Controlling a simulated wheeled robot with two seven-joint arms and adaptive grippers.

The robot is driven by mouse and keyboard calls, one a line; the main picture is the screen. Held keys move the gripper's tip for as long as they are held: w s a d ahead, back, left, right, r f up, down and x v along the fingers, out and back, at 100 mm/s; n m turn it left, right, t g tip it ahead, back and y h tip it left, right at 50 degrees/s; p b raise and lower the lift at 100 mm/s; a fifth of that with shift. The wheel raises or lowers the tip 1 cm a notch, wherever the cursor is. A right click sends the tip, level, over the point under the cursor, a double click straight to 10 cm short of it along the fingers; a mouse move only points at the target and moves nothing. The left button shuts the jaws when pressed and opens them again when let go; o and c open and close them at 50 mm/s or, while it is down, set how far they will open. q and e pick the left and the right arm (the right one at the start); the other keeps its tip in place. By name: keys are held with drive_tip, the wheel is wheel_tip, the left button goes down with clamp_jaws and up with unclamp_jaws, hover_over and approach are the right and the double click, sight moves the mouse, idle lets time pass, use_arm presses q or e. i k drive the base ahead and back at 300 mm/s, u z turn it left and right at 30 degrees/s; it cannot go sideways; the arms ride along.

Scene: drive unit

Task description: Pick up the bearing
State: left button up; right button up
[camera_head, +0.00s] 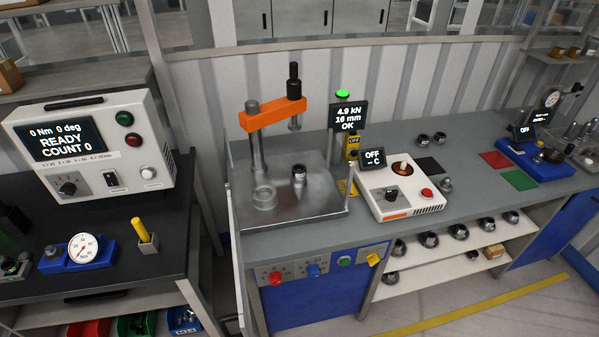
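Several small round metal parts look like bearings, and I cannot tell which one the task means. Two small metal rings (421,140) stand side by side at the back of the grey bench. A small metal cylinder with a dark ring-shaped top (299,174) stands on the press plate. A small round metal part (445,185) sits just right of the white heater box. More round metal parts (459,232) lie on the shelf below the bench. Neither my left nor my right gripper is in view.
The orange-armed press (272,116) stands on a metal tray (325,208). The white heater box (414,208) reads OFF. Dark, red (495,159) and green mats lie on the bench. A screwdriver unit (95,142) and a blue-based gauge (84,249) occupy the left table.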

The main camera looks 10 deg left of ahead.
sight(298, 176)
drive_tip(key=z, duration=0.3)
drive_tip(key=k, duration=0.35)
drive_tip(key=z, duration=1.4)
drive_tip(key=i, duration=1)
drive_tip(key=u, duration=1.15)
drive_tip(key=i, duration=0.8)
drive_tip(key=u, duration=0.75)
